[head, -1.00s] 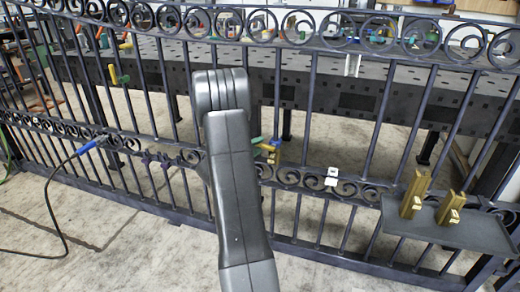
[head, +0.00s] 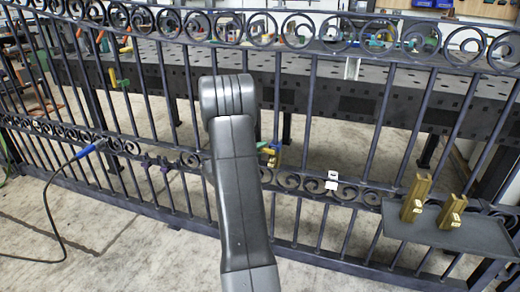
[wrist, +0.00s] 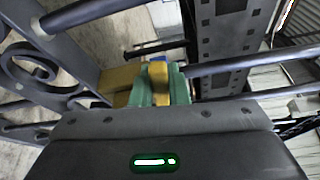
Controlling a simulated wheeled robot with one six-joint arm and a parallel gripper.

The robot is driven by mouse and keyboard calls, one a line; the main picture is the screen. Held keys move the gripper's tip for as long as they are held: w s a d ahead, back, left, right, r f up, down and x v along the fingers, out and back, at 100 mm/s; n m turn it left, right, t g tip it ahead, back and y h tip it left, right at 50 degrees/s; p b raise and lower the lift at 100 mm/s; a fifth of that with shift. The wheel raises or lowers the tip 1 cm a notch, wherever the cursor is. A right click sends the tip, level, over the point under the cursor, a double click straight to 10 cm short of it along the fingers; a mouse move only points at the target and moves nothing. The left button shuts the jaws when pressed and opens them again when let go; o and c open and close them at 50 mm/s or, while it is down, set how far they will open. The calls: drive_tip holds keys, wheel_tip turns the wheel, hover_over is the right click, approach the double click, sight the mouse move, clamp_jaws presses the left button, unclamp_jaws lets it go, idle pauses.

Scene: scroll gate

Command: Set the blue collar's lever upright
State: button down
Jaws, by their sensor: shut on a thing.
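The blue collar (head: 272,161) is a small blue and yellow piece on a gate bar, just right of my arm in the head view and partly hidden by it. In the wrist view a bit of its blue (wrist: 158,58) shows behind a yellow lever (wrist: 160,82). My gripper (wrist: 160,92) has green finger pads on both sides of this lever and is shut on it. In the head view my arm hides most of the gripper; a green tip shows beside the collar. The lever's exact tilt is hard to tell.
The dark scroll gate (head: 310,150) spans the view, with bars close around my gripper. A grey tray (head: 450,236) at right holds two brass pieces. A white tag (head: 332,181) sits on the lower scroll rail. A blue-ended cable (head: 62,172) hangs at left. A perforated workbench stands behind.

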sight(265, 148)
drive_tip(key=shift+r, duration=0.1)
drive_tip(key=m+p, duration=0.1)
drive_tip(key=r+m+y, duration=0.1)
drive_tip(key=shift+s+d+r+m+g+p, duration=0.1)
drive_tip(key=shift+d+r+m+g+p, duration=0.1)
drive_tip(key=shift+m+g+p, duration=0.15)
drive_tip(key=shift+s+d+r+m+y, duration=0.1)
drive_tip(key=shift+d+r+m+y, duration=0.15)
drive_tip(key=shift+m+y, duration=0.45)
drive_tip(key=shift+s+d+r+m+y+b, duration=0.15)
drive_tip(key=shift+d+m+y+b, duration=0.2)
drive_tip(key=shift+m, duration=0.3)
drive_tip(key=shift+d+r+m+y+b, duration=0.1)
drive_tip(key=shift+r+m+y+b, duration=0.05)
drive_tip(key=shift+m+b, duration=0.4)
drive_tip(key=shift+r, duration=0.1)
drive_tip(key=c, duration=1.4)
unclamp_jaws()
